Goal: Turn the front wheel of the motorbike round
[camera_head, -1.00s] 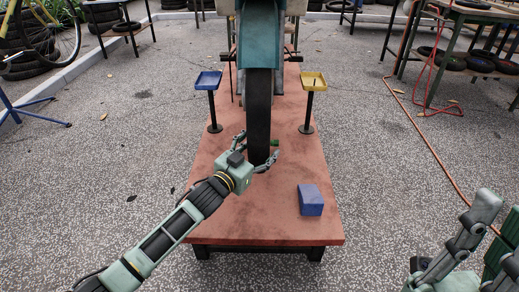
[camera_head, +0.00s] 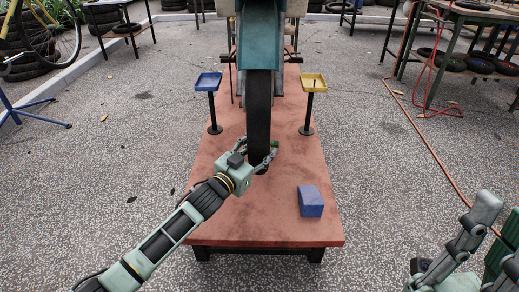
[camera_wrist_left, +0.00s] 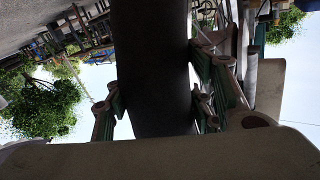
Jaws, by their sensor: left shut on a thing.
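The motorbike's front wheel (camera_head: 259,112) has a dark tyre and stands upright below a teal mudguard (camera_head: 259,38) in the head view. My left gripper (camera_head: 258,157) is shut on the lower front part of the tyre. In the left wrist view the dark tyre (camera_wrist_left: 152,65) fills the middle, with gripper fingers (camera_wrist_left: 160,105) along both its sides. My right gripper (camera_head: 440,265) is at the lower right, away from the bike. Its fingertips are not clear enough to tell whether it is open.
The bike stands on a red platform (camera_head: 225,225). A blue block (camera_head: 310,201) lies on it at the right. A blue tray (camera_head: 208,82) and a yellow tray (camera_head: 313,83) stand on posts beside the wheel.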

